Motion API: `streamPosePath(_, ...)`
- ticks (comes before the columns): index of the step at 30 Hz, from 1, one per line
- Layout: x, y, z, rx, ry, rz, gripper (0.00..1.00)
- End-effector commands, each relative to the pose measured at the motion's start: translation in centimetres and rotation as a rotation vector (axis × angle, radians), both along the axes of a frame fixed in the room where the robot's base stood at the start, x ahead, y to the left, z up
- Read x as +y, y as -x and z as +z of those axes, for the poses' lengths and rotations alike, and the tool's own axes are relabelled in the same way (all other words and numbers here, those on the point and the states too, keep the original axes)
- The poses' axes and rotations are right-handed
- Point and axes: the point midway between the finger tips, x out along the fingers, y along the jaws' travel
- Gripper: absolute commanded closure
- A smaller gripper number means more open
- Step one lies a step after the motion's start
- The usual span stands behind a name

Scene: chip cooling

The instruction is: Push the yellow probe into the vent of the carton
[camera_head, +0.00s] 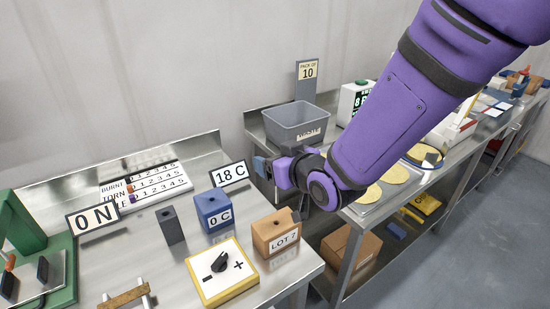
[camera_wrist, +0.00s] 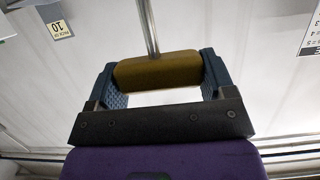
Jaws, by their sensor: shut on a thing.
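The yellow probe (camera_wrist: 157,71) shows in the wrist view as a thick yellow handle with a thin metal rod running up out of the picture. My gripper (camera_wrist: 158,80) is shut on the handle, one blue finger at each end. In the head view my gripper (camera_head: 262,168) is over the gap between the two benches, and the probe cannot be made out there. A small brown carton (camera_head: 275,236) marked LOT 7 stands on the near bench, below my gripper in the picture. A dark spot shows on its top; I cannot tell whether it is the vent.
A blue block (camera_head: 212,212) marked 0 C and a dark grey block (camera_head: 171,226) stand left of the carton. A yellow-edged dial box (camera_head: 221,271) is in front. A grey bin (camera_head: 300,124) stands behind my gripper. A brown box (camera_head: 351,251) is on the lower shelf.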

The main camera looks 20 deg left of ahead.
Motion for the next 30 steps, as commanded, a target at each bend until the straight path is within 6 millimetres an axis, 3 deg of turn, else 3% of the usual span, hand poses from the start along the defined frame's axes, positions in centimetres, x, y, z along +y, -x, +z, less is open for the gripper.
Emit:
streamPosePath(9,0.0,-0.1,-0.1,0.001,0.000,-0.001,0.51)
streamPosePath(30,0.0,0.0,-5.3,0.001,0.001,0.000,0.51)
